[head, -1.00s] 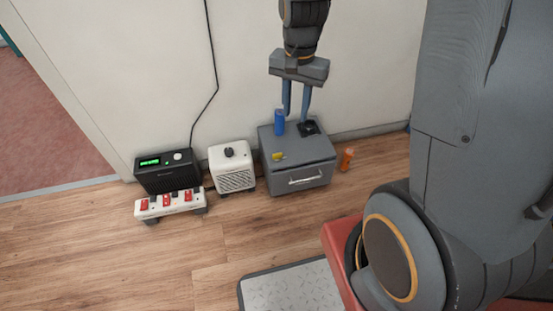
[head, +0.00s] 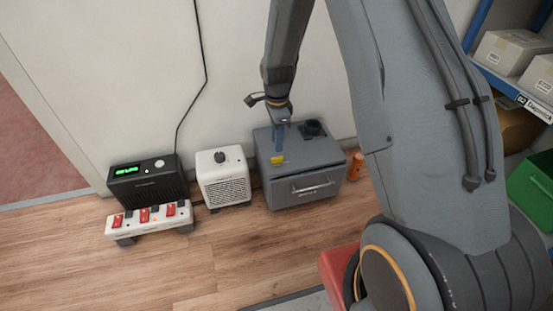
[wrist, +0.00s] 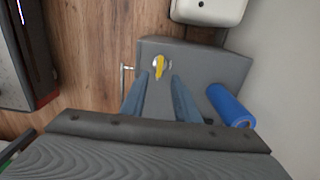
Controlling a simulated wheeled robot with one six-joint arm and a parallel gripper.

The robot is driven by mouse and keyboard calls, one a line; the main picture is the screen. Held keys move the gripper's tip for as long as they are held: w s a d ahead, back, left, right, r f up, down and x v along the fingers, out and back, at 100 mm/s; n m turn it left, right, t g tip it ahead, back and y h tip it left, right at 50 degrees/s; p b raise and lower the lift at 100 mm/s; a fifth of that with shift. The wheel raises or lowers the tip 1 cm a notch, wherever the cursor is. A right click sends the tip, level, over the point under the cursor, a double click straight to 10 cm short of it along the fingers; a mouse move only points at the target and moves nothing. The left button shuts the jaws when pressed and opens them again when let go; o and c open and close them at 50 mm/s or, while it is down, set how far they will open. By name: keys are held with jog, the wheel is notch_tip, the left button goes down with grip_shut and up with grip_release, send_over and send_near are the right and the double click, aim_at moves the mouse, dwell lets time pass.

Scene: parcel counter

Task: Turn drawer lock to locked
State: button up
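The grey drawer unit (head: 325,160) stands on the floor against the wall, with a silver handle on its closed front. The yellow drawer lock (head: 277,160) is on its top near the front left corner. In the wrist view the lock (wrist: 159,67) is a yellow turn piece on a pale round base, just beyond my fingertips and roughly between them. My gripper (head: 278,150) points down over the left part of the top. In the wrist view my gripper (wrist: 161,76) is open, its two blue-grey fingers apart with nothing held. Contact with the lock cannot be told.
A white heater (head: 223,180), black box (head: 146,185) and power strip (head: 150,219) stand left. An orange cylinder (head: 356,167) is right.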

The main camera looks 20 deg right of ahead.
aim_at(277, 158)
notch_tip(277, 158, down, 8)
jog(key=b, duration=0.2)
jog(key=shift+r+b, duration=0.25)
jog(key=shift+b, duration=0.15)
grip_shut()
